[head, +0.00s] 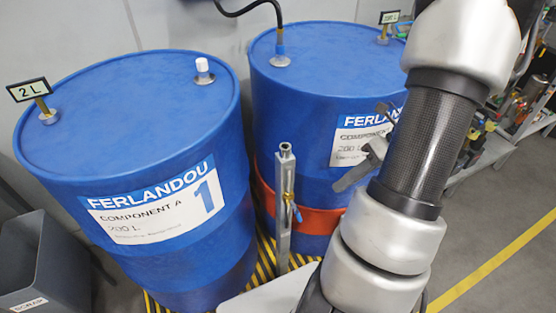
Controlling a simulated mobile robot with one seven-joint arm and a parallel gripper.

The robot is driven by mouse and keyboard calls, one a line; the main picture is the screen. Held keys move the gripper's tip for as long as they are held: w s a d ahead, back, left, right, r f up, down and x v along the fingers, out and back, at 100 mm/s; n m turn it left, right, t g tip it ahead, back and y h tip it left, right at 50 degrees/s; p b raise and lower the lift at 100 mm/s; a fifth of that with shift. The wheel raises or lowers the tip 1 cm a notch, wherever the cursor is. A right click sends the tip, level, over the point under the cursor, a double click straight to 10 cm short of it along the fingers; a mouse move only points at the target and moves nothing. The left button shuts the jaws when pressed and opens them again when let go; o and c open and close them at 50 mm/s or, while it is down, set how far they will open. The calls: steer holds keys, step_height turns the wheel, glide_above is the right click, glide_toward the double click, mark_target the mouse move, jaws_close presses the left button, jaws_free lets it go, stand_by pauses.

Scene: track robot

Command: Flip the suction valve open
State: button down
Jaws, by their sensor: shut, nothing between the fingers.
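My gripper (345,182) shows only in part as grey metal pieces left of my arm, in front of the right drum. It is shut and empty, up and right of the valve and apart from it. My arm hides the rest of it.
The left drum (110,110), labelled Component A, has a 2 L display and a white cap. The right drum (320,95) has a black hose (249,10) entering its top and an orange band (306,218). A grey scrap bin (40,262) stands at lower left.

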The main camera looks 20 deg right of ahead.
steer(key=s+d+f+m+t+b, duration=0.1)
steer(key=s+d+f+m+t, duration=0.15)
steer(key=d+f+m, duration=0.2)
steer(key=b, duration=0.4)
glide_toward(300, 219)
steer(key=d+f+x, duration=0.1)
steer(key=x, duration=0.3)
steer(key=shift+w+a+r+m+g, duration=0.1)
steer(key=shift+w+a+m+g, duration=0.2)
steer(key=shift+w+a, duration=0.3)
steer(key=shift+a+r+y+p, duration=0.15)
steer(key=shift+y+p, duration=0.25)
steer(key=shift+p, duration=0.55)
steer(key=shift+a+f+y+p, duration=0.25)
steer(key=shift+f+y+p, duration=0.25)
steer(key=shift+p, duration=0.35)
steer(key=shift+f, duration=0.3)
steer(key=shift+r, duration=0.1)
